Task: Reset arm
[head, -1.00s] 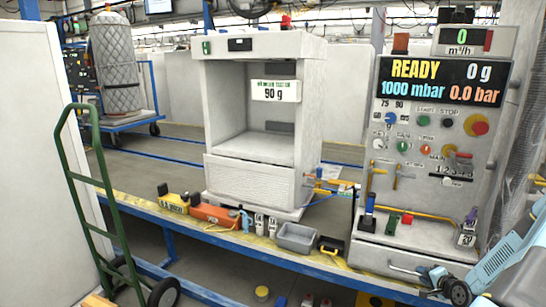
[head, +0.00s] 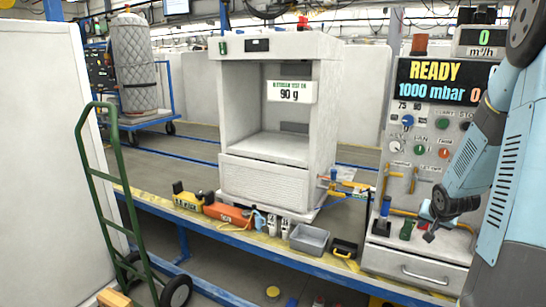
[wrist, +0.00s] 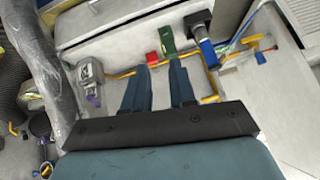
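My arm (head: 490,165) is light blue and comes down along the right edge of the head view, in front of the control station. My gripper (head: 430,232) is in front of the station's lower ledge, with its fingers small and dark there. In the wrist view my gripper (wrist: 159,72) has two blue-grey fingers standing apart. The gap between them shows only the pale surface, so it is open and empty. A green piece (wrist: 167,38), a red block (wrist: 152,59) and a blue-tipped black handle (wrist: 203,35) lie beyond the fingertips.
The control station (head: 400,125) reads READY, with part of its display hidden by my arm. A white chamber (head: 235,170) marked 90 g stands in the middle. A grey bin (head: 309,240) and tools line the bench edge. A green hand truck (head: 115,190) stands left.

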